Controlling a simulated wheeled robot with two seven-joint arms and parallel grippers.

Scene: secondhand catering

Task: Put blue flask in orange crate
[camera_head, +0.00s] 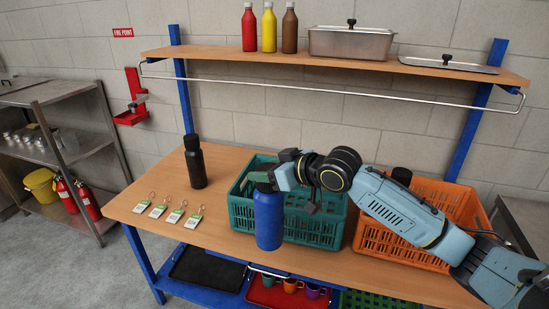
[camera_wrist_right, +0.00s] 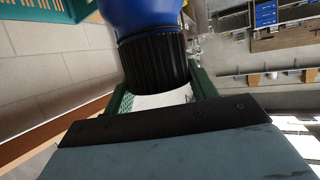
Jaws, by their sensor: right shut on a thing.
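The blue flask (camera_head: 268,218) is upright in front of the teal crate; whether its base touches the table I cannot tell. My right gripper (camera_head: 264,181) is shut on it at its top. In the right wrist view the blue flask (camera_wrist_right: 152,14) has its ribbed black cap (camera_wrist_right: 153,62) between the green fingers (camera_wrist_right: 160,96). The orange crate (camera_head: 392,243) is on the right of the table, partly hidden behind my right arm. A dark round top (camera_head: 401,175) shows at this crate, its lower part hidden. My left gripper is not in view.
A black bottle (camera_head: 195,163) and several tags (camera_head: 176,213) are on the left of the table. A shelf (camera_head: 290,57) with bottles and steel pans is above, with a rail below it.

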